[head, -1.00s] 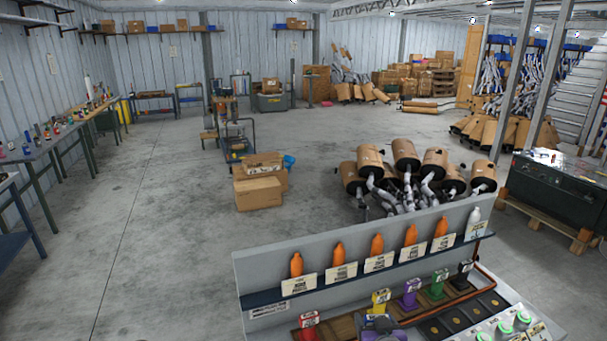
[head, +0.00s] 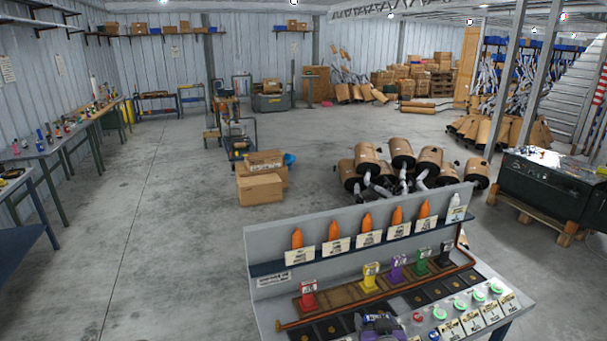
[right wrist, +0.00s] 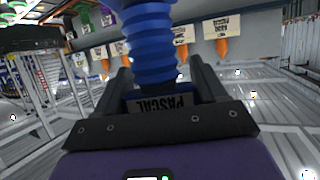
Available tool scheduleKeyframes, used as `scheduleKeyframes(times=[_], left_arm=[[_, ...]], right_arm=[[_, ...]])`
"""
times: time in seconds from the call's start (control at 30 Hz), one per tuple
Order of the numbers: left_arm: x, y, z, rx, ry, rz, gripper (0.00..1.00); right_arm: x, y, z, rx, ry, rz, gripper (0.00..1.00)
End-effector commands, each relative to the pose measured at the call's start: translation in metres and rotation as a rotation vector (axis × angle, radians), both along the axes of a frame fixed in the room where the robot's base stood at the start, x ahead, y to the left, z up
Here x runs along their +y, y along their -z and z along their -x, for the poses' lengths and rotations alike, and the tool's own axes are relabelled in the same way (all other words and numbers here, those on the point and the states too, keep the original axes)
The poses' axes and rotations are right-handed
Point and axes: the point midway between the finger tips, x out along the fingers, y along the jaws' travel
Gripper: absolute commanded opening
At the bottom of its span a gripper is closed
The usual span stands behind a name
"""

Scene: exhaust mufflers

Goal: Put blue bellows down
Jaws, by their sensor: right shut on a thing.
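The blue bellows (right wrist: 150,42) shows in the right wrist view, a ribbed blue tube rising above a block with a pale label. My right gripper (right wrist: 163,88) is shut on it, with one dark finger on each side. In the head view my right gripper (head: 380,322) is at the bottom edge, in front of the workbench's wooden strip; the bellows is hard to make out there. On the strip (head: 338,296) stand red (head: 308,297), yellow (head: 371,279), purple (head: 396,270), green (head: 421,263) and black (head: 446,256) pieces. My left gripper is not in view.
A shelf (head: 285,264) above the strip holds several orange bottles (head: 366,225) and a white one (head: 455,208). Dark square slots (head: 415,299) and green buttons (head: 478,296) lie on the bench front. Mufflers (head: 402,153) stand behind the bench.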

Motion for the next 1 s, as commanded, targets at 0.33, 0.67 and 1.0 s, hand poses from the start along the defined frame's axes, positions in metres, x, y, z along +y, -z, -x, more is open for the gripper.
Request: scheduleKeyframes(times=[0.33, 0.67, 1.0], left_arm=[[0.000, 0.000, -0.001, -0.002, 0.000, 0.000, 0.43], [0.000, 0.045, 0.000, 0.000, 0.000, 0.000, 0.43], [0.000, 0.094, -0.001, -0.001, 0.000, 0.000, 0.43]], right_arm=[[-0.004, 0.091, 0.038, 0.022, 0.005, 0.018, 0.28], [0.001, 0.159, 0.058, 0.002, -0.002, -0.004, 0.28], [0.001, 0.208, 0.057, 0.002, -0.002, -0.004, 0.28]])
